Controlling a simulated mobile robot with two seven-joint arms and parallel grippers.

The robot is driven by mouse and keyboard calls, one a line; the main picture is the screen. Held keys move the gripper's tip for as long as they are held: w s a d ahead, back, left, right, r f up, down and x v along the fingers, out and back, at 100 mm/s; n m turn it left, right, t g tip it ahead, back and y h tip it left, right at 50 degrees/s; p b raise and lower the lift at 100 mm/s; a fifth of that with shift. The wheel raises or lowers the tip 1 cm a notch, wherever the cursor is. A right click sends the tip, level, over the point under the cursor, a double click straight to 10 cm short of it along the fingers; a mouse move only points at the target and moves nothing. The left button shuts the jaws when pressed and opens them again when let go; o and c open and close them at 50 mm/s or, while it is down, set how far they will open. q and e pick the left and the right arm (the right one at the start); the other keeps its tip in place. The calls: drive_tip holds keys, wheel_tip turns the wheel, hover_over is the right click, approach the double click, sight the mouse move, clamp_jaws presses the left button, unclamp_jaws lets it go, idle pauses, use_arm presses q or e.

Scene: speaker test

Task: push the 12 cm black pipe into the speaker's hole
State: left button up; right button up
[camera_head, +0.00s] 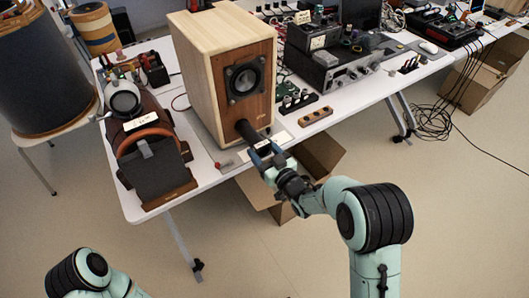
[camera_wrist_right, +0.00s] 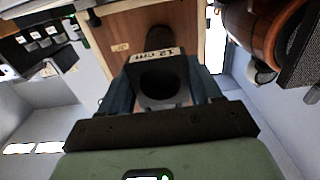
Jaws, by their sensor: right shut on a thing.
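The wooden speaker (camera_head: 217,80) stands upright on the table, its round driver facing front; its lower front also shows in the right wrist view (camera_wrist_right: 115,40). My right gripper (camera_head: 262,155) is in front of the speaker's lower front, shut on the black pipe (camera_head: 247,132). In the right wrist view the pipe (camera_wrist_right: 160,80), marked "12 cm", sits between the fingers with its open near end toward me. The pipe's far end is at the speaker front and covers the hole; I cannot tell how deep it sits. Only part of my left arm shows; its gripper is out of view.
The white table (camera_head: 215,172) has its front edge under the gripper. An open cardboard box (camera_head: 318,155) is below the edge.

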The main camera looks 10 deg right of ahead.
sight(249, 136)
drive_tip(key=shift+b+x, duration=0.4)
drive_tip(key=shift+x, duration=0.75)
drive_tip(key=shift+f+b, duration=0.1)
drive_tip(key=shift+b, duration=0.25)
idle(0.4)
drive_tip(key=shift+b+x, duration=0.6)
drive_tip(key=shift+x, duration=0.9)
drive_tip(key=shift+f, duration=0.1)
idle(0.4)
drive_tip(key=shift+f, duration=0.1)
drive_tip(key=shift+b, duration=0.35)
drive_tip(key=shift+b+x, duration=0.55)
drive_tip(key=shift+x, duration=1)
idle(0.4)
idle(0.7)
